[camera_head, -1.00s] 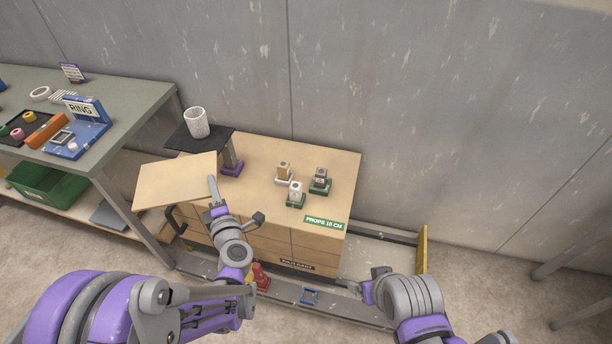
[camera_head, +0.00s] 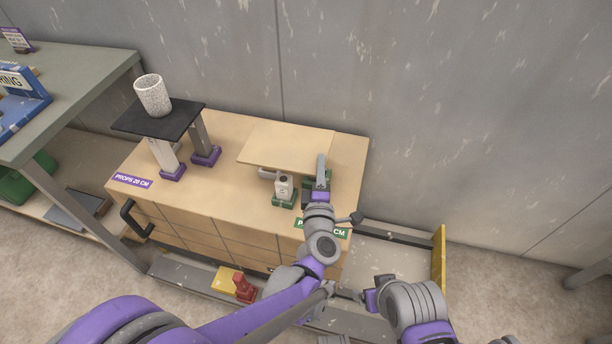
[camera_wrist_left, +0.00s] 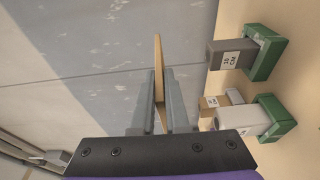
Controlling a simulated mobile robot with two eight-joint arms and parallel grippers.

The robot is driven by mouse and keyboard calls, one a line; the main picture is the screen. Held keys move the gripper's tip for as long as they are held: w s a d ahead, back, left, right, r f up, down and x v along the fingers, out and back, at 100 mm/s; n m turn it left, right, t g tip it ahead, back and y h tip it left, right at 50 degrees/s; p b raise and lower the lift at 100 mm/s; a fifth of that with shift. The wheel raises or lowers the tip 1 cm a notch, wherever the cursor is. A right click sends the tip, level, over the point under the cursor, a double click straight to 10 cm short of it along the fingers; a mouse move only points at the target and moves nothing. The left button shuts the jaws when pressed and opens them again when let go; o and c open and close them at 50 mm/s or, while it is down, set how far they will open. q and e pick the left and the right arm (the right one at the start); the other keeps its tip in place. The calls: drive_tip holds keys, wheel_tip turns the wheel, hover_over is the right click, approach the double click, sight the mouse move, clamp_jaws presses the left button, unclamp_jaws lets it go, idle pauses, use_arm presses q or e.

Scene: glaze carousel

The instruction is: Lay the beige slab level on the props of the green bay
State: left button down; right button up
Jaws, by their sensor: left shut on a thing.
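The beige slab (camera_head: 290,146) is held over the far right of the cart top. My left gripper (camera_head: 320,174) is shut on its near right edge. In the left wrist view the slab (camera_wrist_left: 158,68) shows edge-on between the fingers (camera_wrist_left: 161,98), apart from the props. A white prop on a green foot (camera_head: 284,188) stands in front of the slab. It also shows in the wrist view (camera_wrist_left: 242,117), with a grey prop (camera_wrist_left: 230,55) and a part-hidden beige-topped prop (camera_wrist_left: 214,102). My right gripper (camera_head: 352,294) is low at the right, its jaws unclear.
A dark slab (camera_head: 160,118) on purple-footed props carries a speckled white cup (camera_head: 152,95) at the cart's left. The green label (camera_head: 338,232) is partly covered by my arm. A workbench (camera_head: 75,80) stands left; the wall is behind. The cart's middle is clear.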

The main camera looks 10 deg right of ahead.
use_arm(q)
wheel_tip(320, 180, down, 8)
drive_tip(key=b, duration=0.2)
drive_tip(key=shift+r, duration=0.25)
drive_tip(key=c, duration=1.3)
unclamp_jaws()
drive_tip(key=shift+f, duration=0.15)
drive_tip(key=o, duration=0.4)
drive_tip(key=shift+c, duration=0.2)
